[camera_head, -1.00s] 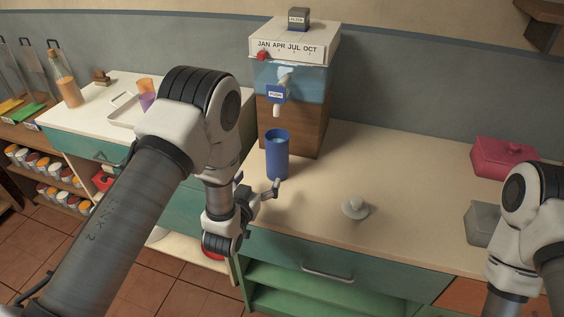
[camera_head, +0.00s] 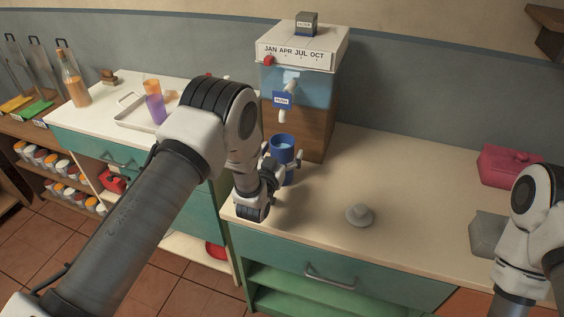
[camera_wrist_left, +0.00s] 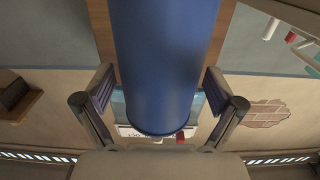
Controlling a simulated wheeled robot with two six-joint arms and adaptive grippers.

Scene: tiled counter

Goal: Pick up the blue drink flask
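The blue drink flask (camera_head: 283,146) stands upright on the counter in front of the drink dispenser, with its open top showing. My left gripper (camera_head: 282,160) is at the flask, with one finger on each side of it. In the left wrist view the flask (camera_wrist_left: 165,60) fills the middle between the two spread fingers, with a narrow gap at the finger pads. The gripper is open. The lower part of the flask is partly hidden by my gripper in the head view. My right arm shows at the right edge, but its gripper is out of view.
The dispenser (camera_head: 304,60) stands close behind the flask. A grey lidded knob-like object (camera_head: 359,215), a grey box (camera_head: 487,236) and a pink container (camera_head: 509,166) sit to the right. A tray with cups (camera_head: 133,122) is at left.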

